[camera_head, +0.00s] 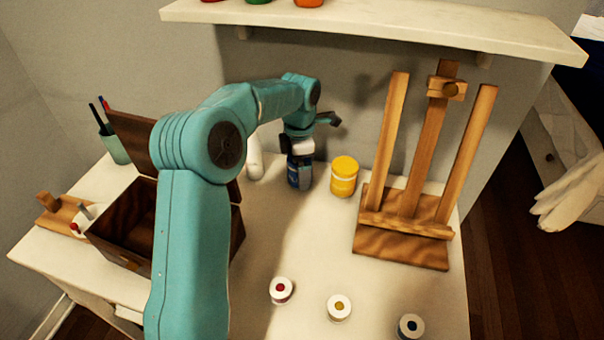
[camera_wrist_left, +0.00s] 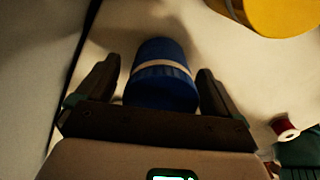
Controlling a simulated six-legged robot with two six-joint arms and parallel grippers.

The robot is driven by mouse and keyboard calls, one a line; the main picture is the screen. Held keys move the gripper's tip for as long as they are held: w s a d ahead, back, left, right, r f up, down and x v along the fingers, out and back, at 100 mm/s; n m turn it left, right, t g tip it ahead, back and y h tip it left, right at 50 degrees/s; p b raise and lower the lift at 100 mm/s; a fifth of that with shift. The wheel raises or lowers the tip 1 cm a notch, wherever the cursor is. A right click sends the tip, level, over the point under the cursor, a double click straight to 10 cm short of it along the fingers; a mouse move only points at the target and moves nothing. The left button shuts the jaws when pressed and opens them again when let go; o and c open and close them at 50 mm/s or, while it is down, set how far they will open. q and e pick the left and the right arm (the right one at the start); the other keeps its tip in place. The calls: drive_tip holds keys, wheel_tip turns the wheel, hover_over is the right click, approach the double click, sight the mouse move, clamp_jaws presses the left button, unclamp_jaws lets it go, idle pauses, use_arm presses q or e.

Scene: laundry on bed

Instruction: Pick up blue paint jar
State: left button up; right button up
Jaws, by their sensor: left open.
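The blue paint jar (camera_head: 293,177) stands at the back of the white table, partly hidden by my left gripper (camera_head: 301,160), which reaches down over it. In the left wrist view the blue jar (camera_wrist_left: 162,78), with a pale band around it, lies between the two dark fingers of my left gripper (camera_wrist_left: 158,75). The fingers are open, one on each side, with a visible gap to the jar on both sides. My right gripper is not in view.
A yellow jar (camera_head: 344,177) stands close right of the blue one, and a white object (camera_head: 254,160) to its left. A wooden easel (camera_head: 405,249) stands at right. An open wooden box (camera_head: 120,225) is at left. A shelf (camera_head: 380,25) overhangs behind.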

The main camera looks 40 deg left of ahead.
use_arm(q)
drive_tip(key=shift+s+f, duration=0.2)
drive_tip(key=shift+f, duration=0.35)
drive_tip(key=shift+w, duration=0.1)
drive_tip(key=c, duration=1.3)
drive_tip(key=shift+r, duration=0.1)
